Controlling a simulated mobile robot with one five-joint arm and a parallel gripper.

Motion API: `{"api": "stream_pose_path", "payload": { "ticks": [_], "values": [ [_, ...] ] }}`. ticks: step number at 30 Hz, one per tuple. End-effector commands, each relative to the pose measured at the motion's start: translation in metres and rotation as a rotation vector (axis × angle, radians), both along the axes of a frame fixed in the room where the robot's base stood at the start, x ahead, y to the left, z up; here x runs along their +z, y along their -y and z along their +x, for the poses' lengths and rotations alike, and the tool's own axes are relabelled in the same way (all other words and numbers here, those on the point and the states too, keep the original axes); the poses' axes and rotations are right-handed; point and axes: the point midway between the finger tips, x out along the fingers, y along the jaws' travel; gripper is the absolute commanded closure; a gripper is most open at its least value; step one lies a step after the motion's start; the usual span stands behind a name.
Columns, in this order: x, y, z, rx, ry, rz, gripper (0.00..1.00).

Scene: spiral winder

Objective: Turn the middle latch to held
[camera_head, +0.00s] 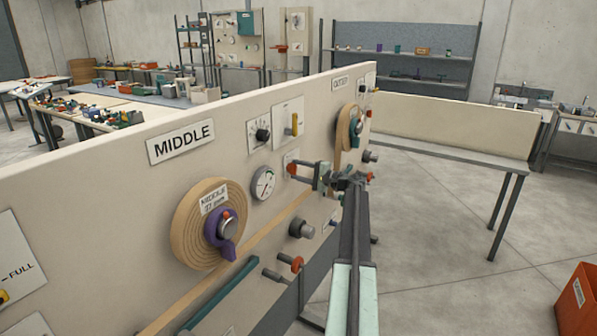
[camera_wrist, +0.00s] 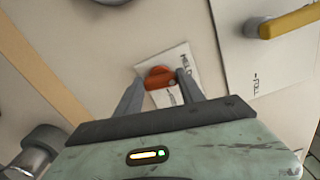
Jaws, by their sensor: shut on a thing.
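An orange latch (camera_wrist: 159,77) sits on a small white plate (camera_wrist: 187,57) lettered "HELD" at its upper end; lettering at the lower end is too small to read. My gripper (camera_wrist: 159,80) has one finger on each side of the latch and is shut on it. In the head view the orange latch (camera_head: 291,169) shows at my gripper's tips (camera_head: 298,171), below the gauge plate and right of the round dial. The arm reaches in from the lower right. The fingers partly hide the plate, so the latch's exact angle is hard to tell.
On the panel, a "MIDDLE" sign (camera_head: 181,142) is above a wooden spiral disc (camera_head: 187,238) with a purple lever (camera_head: 213,228). A round dial (camera_head: 264,184), a yellow lever (camera_head: 295,124) and a grey knob (camera_head: 302,229) are nearby. The floor at right is clear before an orange bin (camera_head: 577,300).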

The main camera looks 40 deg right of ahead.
Motion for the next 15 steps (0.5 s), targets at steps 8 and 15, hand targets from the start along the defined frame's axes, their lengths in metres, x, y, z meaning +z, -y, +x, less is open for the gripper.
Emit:
{"api": "stream_pose_path", "payload": {
  "ticks": [8,15],
  "values": [
    [-0.0013,0.0002,-0.0006,-0.001,0.033,-0.142,0.95],
    [-0.0017,-0.0001,-0.0004,0.0,0.045,-0.197,0.95]
  ]
}}
